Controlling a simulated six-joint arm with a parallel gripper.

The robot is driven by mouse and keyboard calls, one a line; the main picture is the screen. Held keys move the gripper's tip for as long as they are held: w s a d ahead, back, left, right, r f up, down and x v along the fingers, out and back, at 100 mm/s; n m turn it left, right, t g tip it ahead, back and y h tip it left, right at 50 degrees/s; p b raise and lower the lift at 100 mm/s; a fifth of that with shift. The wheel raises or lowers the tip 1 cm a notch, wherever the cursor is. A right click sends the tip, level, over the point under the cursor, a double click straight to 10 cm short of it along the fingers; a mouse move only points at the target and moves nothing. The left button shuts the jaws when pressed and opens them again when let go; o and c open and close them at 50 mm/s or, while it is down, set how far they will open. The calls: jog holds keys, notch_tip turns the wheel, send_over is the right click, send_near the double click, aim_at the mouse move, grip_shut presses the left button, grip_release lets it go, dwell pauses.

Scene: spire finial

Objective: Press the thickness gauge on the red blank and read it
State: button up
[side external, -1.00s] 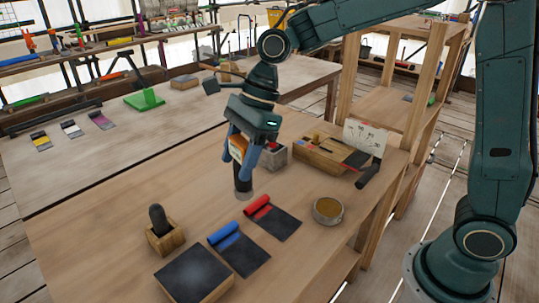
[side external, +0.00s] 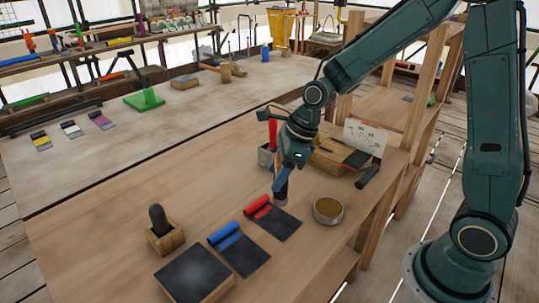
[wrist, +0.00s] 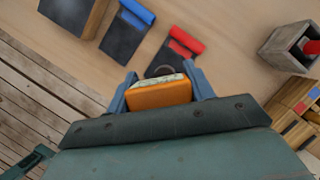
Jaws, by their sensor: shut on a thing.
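The red blank (side external: 278,224) lies flat on the bench, a dark plate with a red roll at one end; it also shows in the wrist view (wrist: 187,43). My gripper (side external: 282,184) is shut on the orange thickness gauge (wrist: 158,96), one blue finger on each side. The gauge points down, with its dark round foot (side external: 281,199) close to the red blank's edge. In the wrist view the foot overlaps the plate's near part. I cannot tell whether it touches. The gauge's pale display edge shows, but no reading is legible.
A blue blank (side external: 240,253) and a dark block (side external: 194,275) lie left of the red blank. A round tin (side external: 328,210) is to the right. A grey box (side external: 266,158) with a red-handled thing stands behind my gripper.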

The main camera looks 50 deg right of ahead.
aim_at(277, 195)
jog(key=shift+f, duration=2.35)
jog(key=shift+f, duration=1.45)
jog(key=shift+s+f, duration=0.15)
jog(key=shift+f, duration=0.05)
dwell(0.4)
jog(key=shift+r, duration=0.1)
jog(key=shift+r, duration=2.55)
jog(key=shift+f, duration=0.25)
jog(key=shift+f, duration=2)
